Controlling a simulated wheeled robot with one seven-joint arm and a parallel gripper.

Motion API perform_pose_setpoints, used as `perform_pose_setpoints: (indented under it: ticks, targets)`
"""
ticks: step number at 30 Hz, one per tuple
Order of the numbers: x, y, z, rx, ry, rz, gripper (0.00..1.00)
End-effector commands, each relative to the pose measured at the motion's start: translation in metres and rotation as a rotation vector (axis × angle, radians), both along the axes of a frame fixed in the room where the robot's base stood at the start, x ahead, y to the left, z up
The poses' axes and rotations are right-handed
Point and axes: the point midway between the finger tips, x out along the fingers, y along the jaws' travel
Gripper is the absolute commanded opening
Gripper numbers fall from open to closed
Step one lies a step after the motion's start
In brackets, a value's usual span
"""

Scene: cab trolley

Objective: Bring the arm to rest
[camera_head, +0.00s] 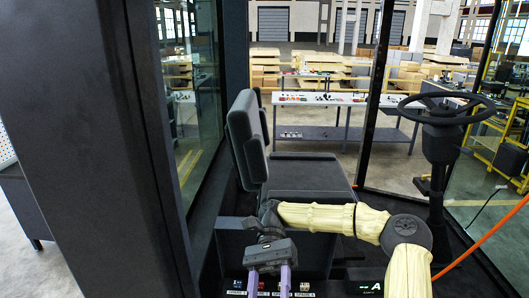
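My gripper (268,285) is at the bottom centre, at the end of my arm in its cream sleeve. Its two purple fingers point down and stand apart, with a gap between them. I see nothing held in the gap. The fingertips run to the bottom edge of the picture, in front of a dark panel with small labelled slots (304,287). Their distance from the panel cannot be told. My arm reaches in from the lower right and crosses in front of the seat (300,174).
A steering wheel (446,109) on a dark column stands right of the seat. A thick dark cab pillar (95,130) fills the left. A small display (370,287) sits below my arm. An orange cable (482,240) runs at the right. Tables (318,98) stand beyond the cab.

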Motion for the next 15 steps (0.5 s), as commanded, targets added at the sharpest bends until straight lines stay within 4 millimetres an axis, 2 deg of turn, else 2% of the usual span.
perform_pose_setpoints:
  ticks: [8, 11, 15]
  targets:
    - [-0.022, 0.022, -0.047, -0.01, -0.11, -0.039, 0.52]
    - [-0.031, 0.029, -0.073, -0.011, -0.18, -0.052, 0.52]
    - [-0.045, 0.034, -0.122, 0.001, -0.331, -0.062, 0.52]
